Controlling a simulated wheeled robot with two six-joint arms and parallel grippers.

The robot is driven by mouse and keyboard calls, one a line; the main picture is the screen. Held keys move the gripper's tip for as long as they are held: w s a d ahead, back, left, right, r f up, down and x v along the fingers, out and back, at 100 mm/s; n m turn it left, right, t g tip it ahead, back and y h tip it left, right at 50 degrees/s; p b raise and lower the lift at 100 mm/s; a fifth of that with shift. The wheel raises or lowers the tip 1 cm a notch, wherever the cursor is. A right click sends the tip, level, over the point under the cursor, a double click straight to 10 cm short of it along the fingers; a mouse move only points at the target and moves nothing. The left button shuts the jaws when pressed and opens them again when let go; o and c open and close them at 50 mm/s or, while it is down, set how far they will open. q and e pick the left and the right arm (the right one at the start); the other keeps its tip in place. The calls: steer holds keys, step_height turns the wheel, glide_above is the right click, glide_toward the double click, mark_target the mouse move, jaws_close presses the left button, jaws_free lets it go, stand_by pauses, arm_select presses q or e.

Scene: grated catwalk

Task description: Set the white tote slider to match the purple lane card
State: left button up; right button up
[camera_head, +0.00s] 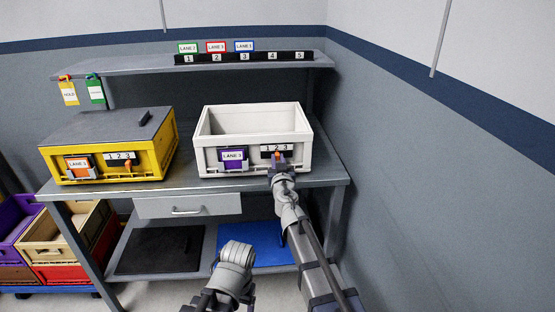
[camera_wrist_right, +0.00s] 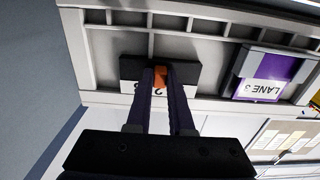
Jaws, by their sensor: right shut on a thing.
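The white tote (camera_head: 305,125) stands open on the bench. Its front bears a purple lane card (camera_head: 233,159) reading LANE 3; the card shows upside down in the right wrist view (camera_wrist_right: 266,75). Right of the card is a dark scale plate (camera_head: 265,149) marked 1 2 3. My right gripper (camera_head: 281,165) is shut on the orange slider (camera_wrist_right: 160,76) on this plate. In the wrist view the slider is around the middle of the plate, by the 2; the fingers partly hide the numbers. My left gripper is not in view; only part of my left arm shows.
A yellow tote (camera_head: 165,150) with a dark lid, an orange card and its own slider stands left on the bench (camera_head: 330,173). A shelf (camera_head: 120,68) with small lane cards and a numbered strip is above. The wall is close on the right.

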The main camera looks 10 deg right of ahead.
steer(key=shift+d, duration=1.45)
stand_by(0.5)
steer(key=o, duration=0.7)
steer(key=shift+s, duration=3.5)
steer(key=shift+d, duration=0.1)
